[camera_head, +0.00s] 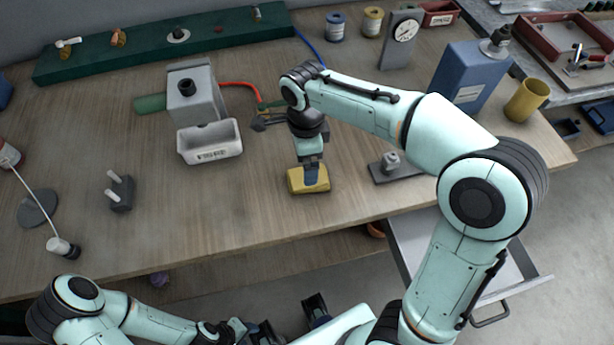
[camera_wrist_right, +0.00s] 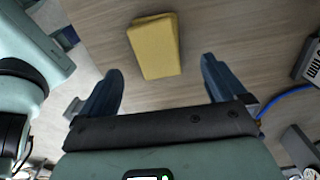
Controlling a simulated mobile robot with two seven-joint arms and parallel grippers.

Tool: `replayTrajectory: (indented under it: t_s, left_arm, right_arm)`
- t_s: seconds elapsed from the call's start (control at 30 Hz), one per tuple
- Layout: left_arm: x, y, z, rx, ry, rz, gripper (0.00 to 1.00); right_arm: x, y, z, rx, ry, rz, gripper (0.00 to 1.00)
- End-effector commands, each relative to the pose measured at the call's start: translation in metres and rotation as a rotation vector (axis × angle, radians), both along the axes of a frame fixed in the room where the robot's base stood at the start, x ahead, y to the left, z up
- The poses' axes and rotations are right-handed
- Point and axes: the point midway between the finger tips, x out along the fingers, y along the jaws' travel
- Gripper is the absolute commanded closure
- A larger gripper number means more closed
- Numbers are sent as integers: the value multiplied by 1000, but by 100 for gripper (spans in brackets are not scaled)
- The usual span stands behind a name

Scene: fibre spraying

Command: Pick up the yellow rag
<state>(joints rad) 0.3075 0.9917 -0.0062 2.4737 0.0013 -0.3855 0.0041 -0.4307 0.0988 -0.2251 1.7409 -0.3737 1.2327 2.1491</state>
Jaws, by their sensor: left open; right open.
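The yellow rag (camera_head: 297,183) is a folded block on the wooden table near its front edge. In the right wrist view the rag (camera_wrist_right: 155,45) lies just beyond the fingertips, roughly centred between them. My right gripper (camera_head: 311,172) is over the rag in the head view, pointing down, and hides part of it. In the wrist view the right gripper (camera_wrist_right: 161,68) is open and empty, its two fingers wide apart. My left gripper (camera_head: 290,318) is open and empty at the bottom of the head view, in front of the table.
A white tray (camera_head: 210,157) under a grey device stands left of the rag. A dark plate with a metal fitting (camera_head: 390,160) lies to its right. An open drawer (camera_head: 410,235) juts out below the front edge. Bare table surrounds the rag.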

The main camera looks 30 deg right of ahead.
Motion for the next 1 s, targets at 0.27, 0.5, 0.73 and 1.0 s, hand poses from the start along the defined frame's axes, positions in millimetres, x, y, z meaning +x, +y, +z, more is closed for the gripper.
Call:
replayTrajectory:
  t_s: [0.27, 0.5, 0.73, 1.0]
  left_arm:
    - [-2, 0, -4, 0, 1, 0, 51]
    - [-3, 0, -9, 0, 3, 0, 51]
    - [-4, 0, -10, 0, 3, 0, 51]
    - [-4, 0, -10, 0, 3, 0, 51]
  right_arm:
    - [-1, 0, -27, 0, 0, 0, 2]
    - [-9, -3, -60, 0, 3, 1, 2]
    - [-8, -3, -77, 1, 0, 0, 2]
    - [-7, -3, -77, 1, -1, 1, 31]
